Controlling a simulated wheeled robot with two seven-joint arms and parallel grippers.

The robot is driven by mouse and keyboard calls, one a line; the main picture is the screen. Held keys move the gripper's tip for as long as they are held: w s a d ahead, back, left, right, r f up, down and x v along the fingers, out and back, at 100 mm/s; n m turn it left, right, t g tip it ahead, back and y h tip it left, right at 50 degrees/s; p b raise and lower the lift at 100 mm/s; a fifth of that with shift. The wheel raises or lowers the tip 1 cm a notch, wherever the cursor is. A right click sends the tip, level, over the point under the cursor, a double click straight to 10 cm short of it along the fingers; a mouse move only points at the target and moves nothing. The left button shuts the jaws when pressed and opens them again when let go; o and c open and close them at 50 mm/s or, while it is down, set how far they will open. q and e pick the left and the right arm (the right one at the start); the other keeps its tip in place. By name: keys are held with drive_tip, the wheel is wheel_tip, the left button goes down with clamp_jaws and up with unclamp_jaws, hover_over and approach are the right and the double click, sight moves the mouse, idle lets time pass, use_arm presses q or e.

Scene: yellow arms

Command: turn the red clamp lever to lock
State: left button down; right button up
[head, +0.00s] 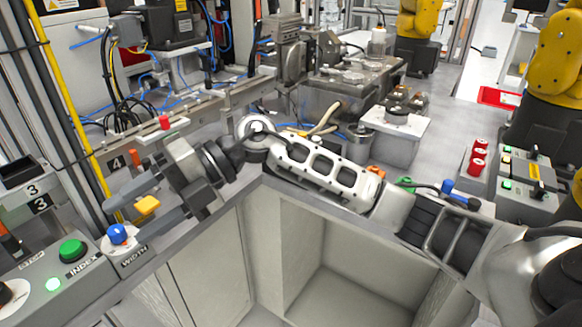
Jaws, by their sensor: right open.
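A small red part (164,122) stands on a pale block at the rail, left of centre. An orange-red upright piece (136,158) is beside the label 4. I cannot tell for sure which of them is the clamp lever, or whether it is locked. My right gripper (120,212) reaches in from the right and points left, below and in front of both pieces. Its two grey fingers are spread apart, with nothing held between them. A yellow block (147,205) shows in the gap between the fingers. My left gripper is not in view.
A yellow pole and black cables run down the left. Machinery (350,85) fills the back. An open cabinet bay is below my right arm.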

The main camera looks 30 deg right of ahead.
drive_tip(key=w+d+t+h+b, duration=0.25)
drive_tip(key=d+h, duration=0.25)
drive_tip(key=d, duration=0.3)
drive_tip(key=w+d+t+h+b, duration=0.1)
drive_tip(key=w+d+h, duration=0.35)
drive_tip(key=d, duration=0.25)
drive_tip(key=s+d+r+m+t+h+b, duration=0.1)
drive_tip(key=d+r+m+h, duration=0.25)
drive_tip(key=d, duration=0.35)
drive_tip(key=d+r+m+h+b, duration=0.1)
drive_tip(key=d+r+m+h, duration=0.1)
drive_tip(key=d+r+h, duration=0.35)
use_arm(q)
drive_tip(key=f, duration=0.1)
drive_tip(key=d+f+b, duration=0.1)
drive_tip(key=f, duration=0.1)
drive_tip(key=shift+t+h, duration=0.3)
use_arm(e)
drive_tip(key=shift+n+t+y, duration=0.25)
drive_tip(key=shift+y, duration=0.7)
drive_tip(key=x, duration=0.5)
drive_tip(key=d+x, duration=0.1)
drive_tip(key=x, duration=1.1)
drive_tip(key=shift+s+d, duration=0.25)
drive_tip(key=shift+s, duration=0.15)
drive_tip(key=shift+c, duration=0.3)
drive_tip(key=shift+r, duration=0.1)
drive_tip(key=c, duration=0.9)
